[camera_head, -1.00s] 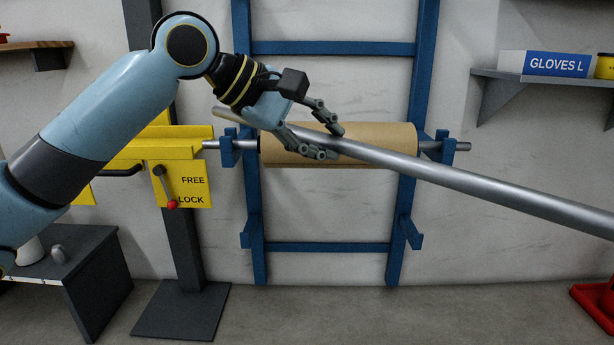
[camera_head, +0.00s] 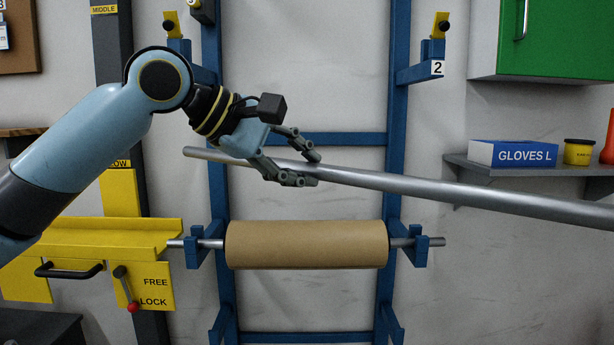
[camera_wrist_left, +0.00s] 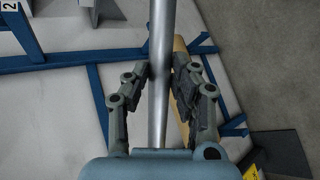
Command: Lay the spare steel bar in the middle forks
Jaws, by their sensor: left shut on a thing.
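My left gripper (camera_head: 304,168) is shut on a long grey steel bar (camera_head: 450,192). In the left wrist view the bar (camera_wrist_left: 158,60) runs between its fingers. The bar slopes slightly down to the right and leaves the head view at the right edge. It shows above the brown roll, in front of the blue rack (camera_head: 397,130). Forks marked 2 (camera_head: 420,72), with yellow tops, sit higher on the rack, at left (camera_head: 178,45) and right. Lower blue forks (camera_head: 409,244) hold a brown roll (camera_head: 306,245) on its own bar. My right gripper is not in view.
A yellow carriage (camera_head: 110,240) with a FREE/LOCK lever (camera_head: 127,290) stands left of the roll, on a dark post marked MIDDLE and LOW. A shelf (camera_head: 540,172) with a glove box (camera_head: 512,153) and a green cabinet (camera_head: 545,40) are at right, near the bar.

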